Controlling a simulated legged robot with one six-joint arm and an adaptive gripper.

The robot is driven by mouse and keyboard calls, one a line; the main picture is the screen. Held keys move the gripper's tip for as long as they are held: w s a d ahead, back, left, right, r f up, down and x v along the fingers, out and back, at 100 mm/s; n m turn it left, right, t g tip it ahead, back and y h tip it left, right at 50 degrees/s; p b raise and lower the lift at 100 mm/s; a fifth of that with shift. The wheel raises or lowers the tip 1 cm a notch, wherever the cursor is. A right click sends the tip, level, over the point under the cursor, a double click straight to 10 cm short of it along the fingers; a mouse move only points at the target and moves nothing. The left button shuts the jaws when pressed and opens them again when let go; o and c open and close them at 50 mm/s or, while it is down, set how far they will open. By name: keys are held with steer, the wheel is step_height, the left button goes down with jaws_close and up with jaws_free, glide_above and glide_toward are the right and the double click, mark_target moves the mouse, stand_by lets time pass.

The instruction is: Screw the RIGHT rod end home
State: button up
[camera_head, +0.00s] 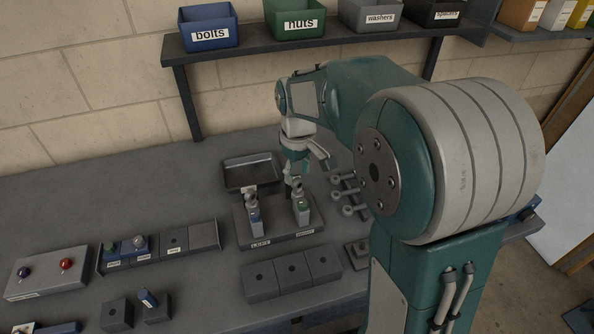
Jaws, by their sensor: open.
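A dark fixture plate (277,238) on the bench carries two grey upright blocks. The left block (256,229) has a blue mark and stands behind a label reading LEFT. The right block (303,217) has a green mark. A small grey rod end (250,190) appears at the top of the left block. My gripper (296,184) is open and points down just above and behind the right block. The right rod end is too small and too covered by my gripper to make out, and I cannot tell whether the fingers touch it.
A dark empty tray (253,173) lies behind the fixture. Several grey round-headed pieces (343,196) lie to its right. Dark holed blocks (292,273) stand in front. A button box (45,273) is at left. A shelf with bins (298,20) hangs behind. My arm hides the bench's right.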

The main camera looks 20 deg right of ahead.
mark_target(298, 180)
steer(key=shift+s+f, duration=0.1)
steer(key=shift+f, duration=0.05)
stand_by(0.4)
steer(key=shift+f, duration=1.4)
jaws_close()
